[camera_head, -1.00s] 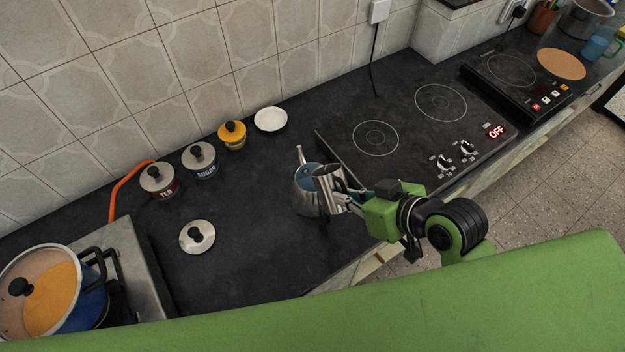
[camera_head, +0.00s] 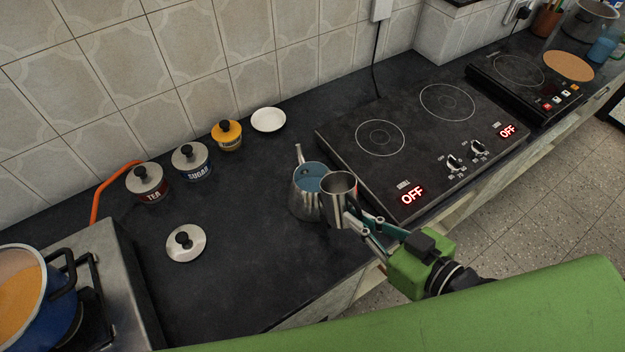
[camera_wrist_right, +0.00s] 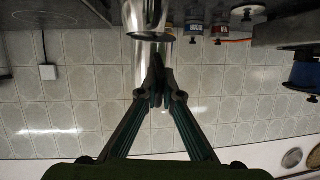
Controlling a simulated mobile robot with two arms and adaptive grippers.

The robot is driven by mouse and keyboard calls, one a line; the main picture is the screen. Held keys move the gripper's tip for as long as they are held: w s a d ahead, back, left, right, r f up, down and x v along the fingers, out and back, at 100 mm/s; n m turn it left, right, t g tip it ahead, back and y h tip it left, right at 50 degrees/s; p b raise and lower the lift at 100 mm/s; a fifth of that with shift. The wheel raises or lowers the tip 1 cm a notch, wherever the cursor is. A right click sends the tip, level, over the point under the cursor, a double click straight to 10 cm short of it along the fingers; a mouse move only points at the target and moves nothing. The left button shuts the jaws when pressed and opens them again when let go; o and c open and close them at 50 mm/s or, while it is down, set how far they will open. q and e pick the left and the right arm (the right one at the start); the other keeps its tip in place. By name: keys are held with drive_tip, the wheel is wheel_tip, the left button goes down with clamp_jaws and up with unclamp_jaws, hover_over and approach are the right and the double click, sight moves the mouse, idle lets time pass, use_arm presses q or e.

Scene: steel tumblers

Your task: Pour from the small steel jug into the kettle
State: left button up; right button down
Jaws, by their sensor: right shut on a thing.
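The kettle (camera_head: 303,203) is steel with a spout toward the back wall, and it stands open on the dark counter. Its inside looks blue. The small steel jug (camera_head: 337,208) is just right of the kettle and overlaps its right side in the head view. The jug is about upright with its mouth up. I cannot tell whether it touches the kettle. My right gripper (camera_head: 356,217) is shut on the jug from the right. My left gripper is not in view.
A steel lid (camera_head: 186,243) with a black knob lies left on the counter. Several canisters, one being the sugar canister (camera_head: 192,163), and a white saucer (camera_head: 268,120) stand near the wall. A hob (camera_head: 420,150) is right of the kettle. A blue pot (camera_head: 50,315) is at far left.

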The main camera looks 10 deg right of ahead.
drive_tip(key=shift+s+f+t+b, duration=0.35)
drive_tip(key=shift+f+t+b, duration=0.1)
drive_tip(key=shift+b, duration=0.2)
use_arm(q)
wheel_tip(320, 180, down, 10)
drive_tip(key=b, duration=0.8)
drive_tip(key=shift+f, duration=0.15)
use_arm(e)
drive_tip(key=s+f+t, duration=0.1)
drive_tip(key=t+y, duration=0.1)
drive_tip(key=shift+s+d+f+n+t+y, duration=0.3)
drive_tip(key=shift+s+d+f+n+t, duration=0.05)
drive_tip(key=shift+f+n, duration=0.05)
